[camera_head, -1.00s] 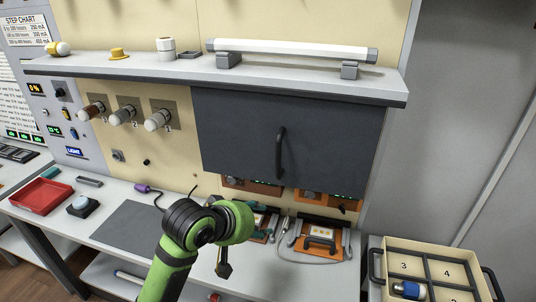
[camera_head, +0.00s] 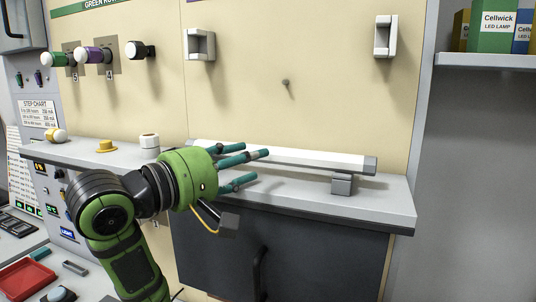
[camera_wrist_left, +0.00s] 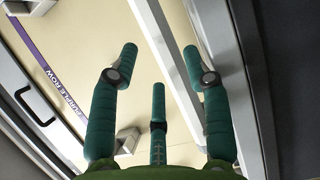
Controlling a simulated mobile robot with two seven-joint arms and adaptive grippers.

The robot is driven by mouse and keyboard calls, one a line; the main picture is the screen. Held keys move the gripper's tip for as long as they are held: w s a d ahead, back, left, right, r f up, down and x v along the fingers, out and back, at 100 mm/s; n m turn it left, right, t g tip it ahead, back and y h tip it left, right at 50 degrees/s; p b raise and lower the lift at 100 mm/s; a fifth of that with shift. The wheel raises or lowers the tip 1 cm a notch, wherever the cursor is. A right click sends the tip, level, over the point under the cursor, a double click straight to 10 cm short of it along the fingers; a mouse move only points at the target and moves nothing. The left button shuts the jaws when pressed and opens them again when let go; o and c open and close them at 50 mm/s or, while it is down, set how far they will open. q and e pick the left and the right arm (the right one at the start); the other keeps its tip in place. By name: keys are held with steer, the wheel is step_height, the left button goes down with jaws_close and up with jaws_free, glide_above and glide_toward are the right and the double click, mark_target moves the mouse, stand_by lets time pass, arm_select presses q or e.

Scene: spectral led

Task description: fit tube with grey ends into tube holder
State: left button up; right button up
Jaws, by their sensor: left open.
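The white tube with grey ends (camera_head: 310,161) lies on grey supports along the wall shelf. The tube holder is a pair of grey sockets on the beige wall above the shelf, a left socket (camera_head: 201,44) and a right socket (camera_head: 384,37); both are empty. My left gripper (camera_head: 248,166) is open at shelf height, its teal fingers spread around the tube's left part. I cannot tell whether they touch it. The left wrist view shows the open fingers (camera_wrist_left: 158,70) and a wall socket (camera_wrist_left: 128,141).
The shelf (camera_head: 385,200) juts out above a dark cabinet door (camera_head: 225,250). A white round piece (camera_head: 149,141) and a yellow knob (camera_head: 106,146) stand on it at left. A small peg (camera_head: 286,82) sticks out between the sockets. Lamp boxes (camera_head: 490,30) stand on a shelf at right.

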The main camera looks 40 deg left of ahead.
mark_target(271, 147)
arm_select(q)
steer(key=shift+r, duration=0.1)
steer(key=w, duration=0.1)
steer(key=w+p, duration=0.1)
steer(key=w, duration=0.1)
steer(key=shift+w+d+r+p, duration=0.15)
steer(key=shift+w+d+p, duration=0.15)
steer(key=shift+d, duration=0.05)
steer(key=shift+w+d+p, duration=0.2)
steer(key=shift+w+p, duration=0.15)
steer(key=shift+w, duration=1.1)
steer(key=c, duration=0.9)
arm_select(e)
steer(key=shift+s+r+g, duration=0.15)
steer(key=shift+s+r, duration=0.4)
steer(key=shift+s, duration=0.25)
steer(key=shift+s+r+g, duration=0.15)
steer(key=shift+s+r, duration=0.4)
steer(key=shift+s, duration=0.2)
